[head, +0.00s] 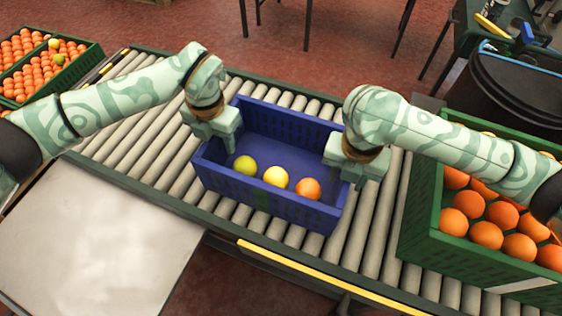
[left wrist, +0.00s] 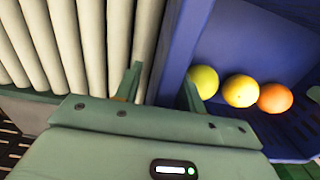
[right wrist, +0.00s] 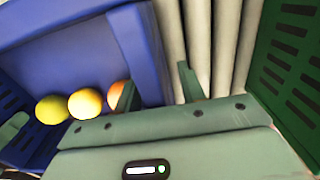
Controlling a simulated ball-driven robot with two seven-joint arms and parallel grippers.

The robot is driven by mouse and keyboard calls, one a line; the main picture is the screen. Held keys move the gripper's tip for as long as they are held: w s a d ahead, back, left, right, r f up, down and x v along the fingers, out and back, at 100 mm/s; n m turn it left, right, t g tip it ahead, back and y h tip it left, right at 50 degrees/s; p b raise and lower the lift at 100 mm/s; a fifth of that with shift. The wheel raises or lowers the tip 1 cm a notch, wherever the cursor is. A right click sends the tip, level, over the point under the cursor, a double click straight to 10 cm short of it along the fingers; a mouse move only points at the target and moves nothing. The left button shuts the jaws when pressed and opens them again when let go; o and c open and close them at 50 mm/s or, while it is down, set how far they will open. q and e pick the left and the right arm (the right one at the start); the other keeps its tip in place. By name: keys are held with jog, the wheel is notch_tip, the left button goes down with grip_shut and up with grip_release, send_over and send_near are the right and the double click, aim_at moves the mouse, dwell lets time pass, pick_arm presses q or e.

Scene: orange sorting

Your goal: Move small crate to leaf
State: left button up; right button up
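The small blue crate (head: 270,211) sits on the roller conveyor with a yellow-green, a yellow and an orange fruit along its near side. My left gripper (head: 215,140) is at the crate's left wall. In the left wrist view its fingers (left wrist: 161,88) stand apart on either side of that wall (left wrist: 180,65). My right gripper (head: 355,172) is at the right wall. In the right wrist view its fingers (right wrist: 158,88) also stand apart around the wall (right wrist: 145,50). Both grippers look open, with gaps beside the walls. The leaf (head: 100,240) is a bare pale panel at the front left.
The conveyor (head: 130,145) has free rollers left of the crate. A green crate (head: 425,205) full of oranges stands close on the right. More oranges fill a green crate (head: 75,70) at the far left. A yellow-edged rail (head: 320,272) runs along the conveyor's front.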

pick_arm(q)
jog(key=shift+f, duration=0.3)
pick_arm(e)
jog(key=shift+f, duration=0.35)
pick_arm(q)
jog(key=shift+c, duration=0.3)
pick_arm(e)
jog(key=shift+c, duration=0.3)
pick_arm(q)
grip_shut()
pick_arm(e)
grip_shut()
pick_arm(q)
jog(key=shift+r, duration=0.1)
pick_arm(e)
jog(key=shift+r, duration=0.15)
